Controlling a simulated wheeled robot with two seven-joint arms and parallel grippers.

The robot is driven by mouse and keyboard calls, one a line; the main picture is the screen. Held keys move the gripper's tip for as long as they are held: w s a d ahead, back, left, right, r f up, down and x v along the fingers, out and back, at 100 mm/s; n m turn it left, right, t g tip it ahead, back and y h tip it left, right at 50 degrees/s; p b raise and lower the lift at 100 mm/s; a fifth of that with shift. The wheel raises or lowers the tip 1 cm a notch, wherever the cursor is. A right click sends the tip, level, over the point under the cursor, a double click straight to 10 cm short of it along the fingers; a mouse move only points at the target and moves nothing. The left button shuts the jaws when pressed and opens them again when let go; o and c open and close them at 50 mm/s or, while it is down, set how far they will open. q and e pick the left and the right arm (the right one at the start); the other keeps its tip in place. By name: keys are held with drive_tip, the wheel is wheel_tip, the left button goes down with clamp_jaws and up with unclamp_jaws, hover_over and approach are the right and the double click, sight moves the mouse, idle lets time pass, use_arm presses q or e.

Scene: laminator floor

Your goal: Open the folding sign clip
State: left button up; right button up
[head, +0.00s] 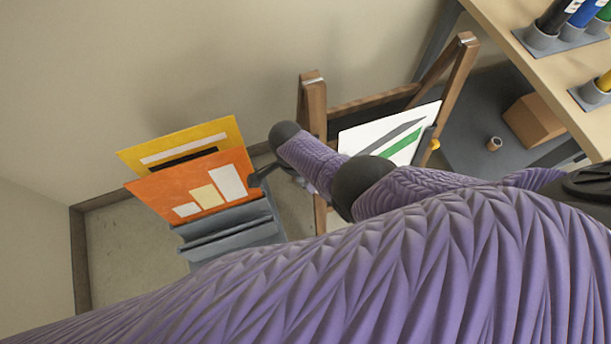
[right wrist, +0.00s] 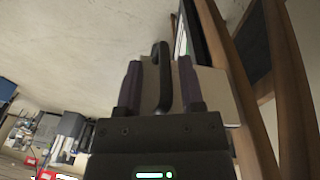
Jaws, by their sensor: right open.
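The folding sign (head: 312,100) has wooden legs and stands at mid-picture in the head view. A white sheet with green and grey stripes (head: 405,138) is on it, partly behind my right arm. A dark bar with a yellow piece (head: 435,144) sits at the sheet's right edge. My right gripper (head: 261,176) is mostly hidden, left of the sign. In the right wrist view it (right wrist: 158,66) is open, with a dark looped lever (right wrist: 161,78) showing between its fingers, seemingly the clip's. I cannot tell whether they touch. My left gripper is not in view.
A grey rack (head: 230,230) holds an orange sheet (head: 195,190) and a yellow sheet (head: 180,143), close left of my right gripper. A table (head: 535,70) with holders of coloured tubes stands at upper right. A brown box (head: 537,122) lies beneath it.

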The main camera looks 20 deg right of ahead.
drive_tip(key=p+v, duration=0.6)
drive_tip(key=v, duration=0.4)
